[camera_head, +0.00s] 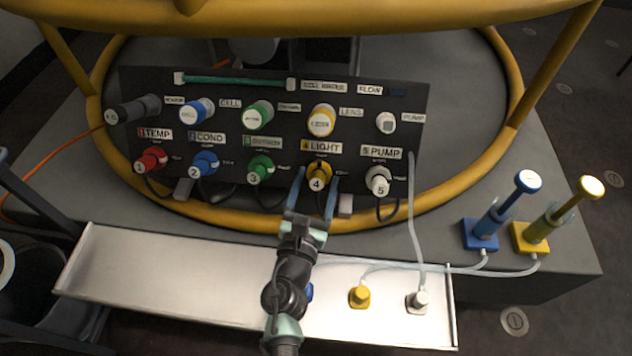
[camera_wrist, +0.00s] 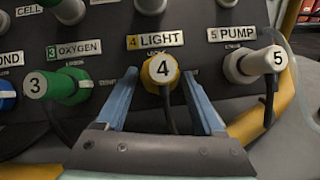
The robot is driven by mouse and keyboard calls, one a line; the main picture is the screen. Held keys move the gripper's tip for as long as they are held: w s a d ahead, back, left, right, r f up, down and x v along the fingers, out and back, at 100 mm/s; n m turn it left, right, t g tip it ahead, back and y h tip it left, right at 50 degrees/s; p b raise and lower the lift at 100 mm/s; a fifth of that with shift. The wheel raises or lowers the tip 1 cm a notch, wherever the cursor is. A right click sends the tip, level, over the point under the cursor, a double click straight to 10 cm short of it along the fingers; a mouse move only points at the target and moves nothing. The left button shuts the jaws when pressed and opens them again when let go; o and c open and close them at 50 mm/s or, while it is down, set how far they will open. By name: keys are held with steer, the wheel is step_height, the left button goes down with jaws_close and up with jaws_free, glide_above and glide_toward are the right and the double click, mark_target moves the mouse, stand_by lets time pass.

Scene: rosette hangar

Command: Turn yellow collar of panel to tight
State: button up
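The dark panel (camera_head: 222,141) stands upright with two rows of round fittings. The yellow collar (camera_head: 319,171) of plug 4 sits under the LIGHT label in the lower row. In the wrist view the yellow collar (camera_wrist: 160,71) shows around the white face marked 4, with a dark cable hanging below. My gripper (camera_head: 317,180) is open, with one blue finger on each side of plug 4. In the wrist view my gripper (camera_wrist: 158,78) shows gaps between both fingers and the collar. I cannot tell how far the collar is turned.
Green plug 3 (camera_wrist: 62,86) and white plug 5 (camera_wrist: 258,66) flank the collar. A yellow-ringed LENS knob (camera_head: 321,120) is above. A yellow tube frame (camera_head: 510,80) surrounds the panel. A pale tray (camera_head: 160,280) lies in front; blue and yellow plungers (camera_head: 528,237) stand at right.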

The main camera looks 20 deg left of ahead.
steer(key=c, duration=0.9)
